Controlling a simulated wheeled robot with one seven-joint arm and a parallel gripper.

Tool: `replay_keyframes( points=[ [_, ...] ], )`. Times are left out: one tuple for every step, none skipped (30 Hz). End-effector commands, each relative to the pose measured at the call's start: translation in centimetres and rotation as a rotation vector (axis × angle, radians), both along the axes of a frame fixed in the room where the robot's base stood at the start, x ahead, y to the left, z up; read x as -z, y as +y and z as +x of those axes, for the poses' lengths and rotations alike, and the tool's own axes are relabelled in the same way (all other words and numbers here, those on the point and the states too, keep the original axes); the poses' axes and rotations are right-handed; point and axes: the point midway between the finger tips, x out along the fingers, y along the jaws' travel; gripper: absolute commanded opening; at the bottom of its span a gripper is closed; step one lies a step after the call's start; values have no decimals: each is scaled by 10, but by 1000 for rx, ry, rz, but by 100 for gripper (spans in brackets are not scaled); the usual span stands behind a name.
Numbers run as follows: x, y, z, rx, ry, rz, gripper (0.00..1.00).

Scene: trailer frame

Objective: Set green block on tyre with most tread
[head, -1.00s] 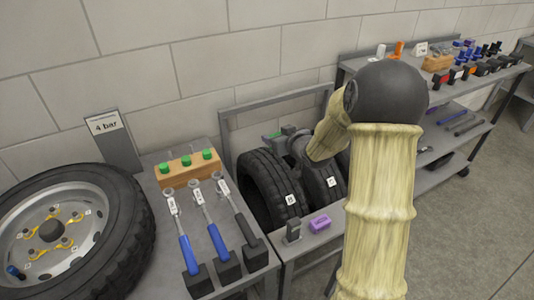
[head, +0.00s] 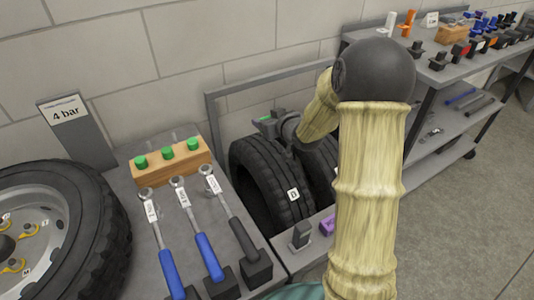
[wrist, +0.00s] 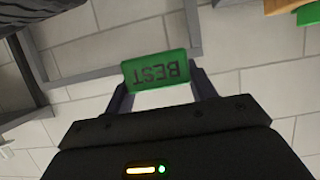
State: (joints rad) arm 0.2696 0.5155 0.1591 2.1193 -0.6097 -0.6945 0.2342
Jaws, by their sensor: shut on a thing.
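The green block (wrist: 160,71) carries the word BEST, upside down in the wrist view. My gripper (wrist: 160,88) is shut on it, with one finger at each side. In the head view my gripper (head: 268,122) is above the top of the rack tyres, and a small part of the green block (head: 266,118) shows. The left rack tyre (head: 265,180) stands upright with a small white label. A second rack tyre (head: 318,165) stands to its right, partly hidden by my arm. How their tread depths compare cannot be told.
A grey rack frame (head: 210,125) surrounds the tyres. A purple block (head: 327,224) lies on its front ledge. The bench at left holds wrenches (head: 205,235) and a wooden block with green knobs (head: 170,165). A wheel (head: 95,235) lies farther left. A tool shelf (head: 440,80) is at right.

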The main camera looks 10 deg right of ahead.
Motion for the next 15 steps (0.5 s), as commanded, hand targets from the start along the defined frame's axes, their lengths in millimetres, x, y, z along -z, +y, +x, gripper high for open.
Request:
replay_keyframes(
  points=[
    [-1, 0, 0, 0, -1, 0, 29],
    [-1, 0, 0, 0, -1, 0, 29],
    [-1, 0, 0, 0, -1, 0, 29],
    [-1, 0, 0, 0, -1, 0, 29],
    [-1, 0, 0, 0, -1, 0, 29],
    [-1, 0, 0, 0, 0, 0, 29],
    [1, 0, 0, 0, 0, 0, 29],
    [3, 0, 0, -1, 0, 1, 29],
    [7, 0, 0, -1, 2, 1, 29],
    [12, 0, 0, 0, 4, 1, 29],
    [17, 0, 0, -1, 5, 1, 29],
    [25, 0, 0, -1, 4, 0, 29],
    [31, 0, 0, 0, 4, 1, 29],
    [37, 0, 0, 1, 6, 1, 29],
    [44, 0, 0, 0, 4, 1, 29]
  ],
)
